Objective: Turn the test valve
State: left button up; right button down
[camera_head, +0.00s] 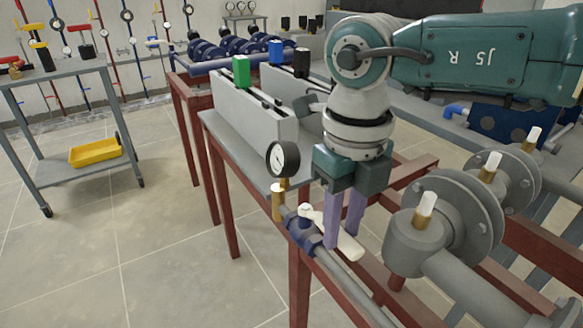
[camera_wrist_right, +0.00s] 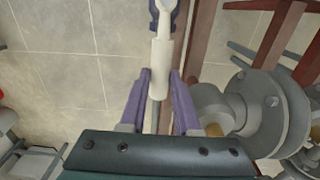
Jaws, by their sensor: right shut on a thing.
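The test valve (camera_head: 302,234) has a dark blue body on a grey pipe, beside a round pressure gauge (camera_head: 283,158). Its white lever handle (camera_head: 348,246) slants down to the right, out from the top of the valve. In the wrist view the white handle (camera_wrist_right: 161,58) runs down between the purple fingers from the blue valve body (camera_wrist_right: 165,8). My right gripper (camera_head: 341,240) comes from above and is shut on the handle near its free end. The fingers hide part of the handle in the head view. My left gripper is not in view.
Grey flanged pipework with white-capped fittings (camera_head: 425,209) stands close on the right of my gripper. A red frame (camera_head: 298,285) carries the valve pipe. A grey cart (camera_head: 73,177) with a yellow tray (camera_head: 95,153) stands at left. The floor between is clear.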

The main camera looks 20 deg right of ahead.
jog(key=c, duration=0.8)
grip_release()
jog(key=shift+a, duration=0.1)
jog(key=shift+o, duration=0.9)
notch_tip(320, 180, up, 10)
jog(key=p, duration=0.1)
